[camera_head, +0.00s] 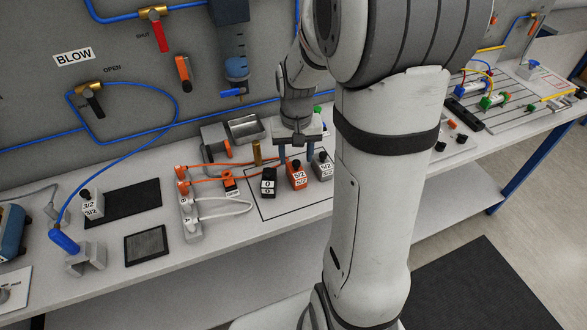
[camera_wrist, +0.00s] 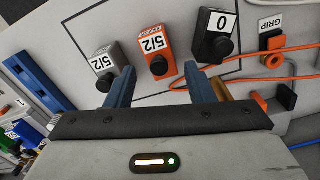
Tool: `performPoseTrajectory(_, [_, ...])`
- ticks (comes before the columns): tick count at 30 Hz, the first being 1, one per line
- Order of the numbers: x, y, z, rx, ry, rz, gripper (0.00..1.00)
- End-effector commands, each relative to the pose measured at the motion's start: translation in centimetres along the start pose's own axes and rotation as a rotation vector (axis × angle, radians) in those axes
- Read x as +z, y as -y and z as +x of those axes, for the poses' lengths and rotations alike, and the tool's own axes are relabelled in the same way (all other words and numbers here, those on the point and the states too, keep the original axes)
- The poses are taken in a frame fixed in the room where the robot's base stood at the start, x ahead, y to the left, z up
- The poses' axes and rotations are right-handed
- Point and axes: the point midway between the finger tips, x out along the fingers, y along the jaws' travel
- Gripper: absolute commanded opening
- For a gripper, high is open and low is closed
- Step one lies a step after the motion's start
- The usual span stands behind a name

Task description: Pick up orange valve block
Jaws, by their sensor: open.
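The orange valve block (camera_head: 297,175) stands on the bench inside a black outlined rectangle, labelled 5/2 with a black knob on top. In the wrist view the orange block (camera_wrist: 155,45) sits upright, ahead of and between my two blue fingers. My gripper (camera_head: 296,152) is above and just behind the block in the head view. In the wrist view my gripper (camera_wrist: 160,85) is open, with nothing between its fingers. I cannot tell whether either finger touches a block.
A grey 5/2 block (camera_wrist: 108,65) stands left of the orange one in the wrist view, and a black block (camera_wrist: 213,38) marked 0 stands right. A brass cylinder (camera_head: 257,152) stands close by. Orange tubing (camera_head: 215,164) runs to the left.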

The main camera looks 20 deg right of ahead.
Motion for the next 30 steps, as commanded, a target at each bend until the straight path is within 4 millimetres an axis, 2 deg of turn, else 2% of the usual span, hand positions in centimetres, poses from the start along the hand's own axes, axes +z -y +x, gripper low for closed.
performPoseTrajectory(12, [-0.1, -0.1, 5.4, 0.0, 0.002, 0.0, 0.49])
performPoseTrajectory(21, [-0.1, -0.1, 5.9, 0.0, -0.001, -0.001, 0.49])
performPoseTrajectory(30, [-0.1, -0.1, 5.9, 0.0, -0.001, -0.001, 0.24])
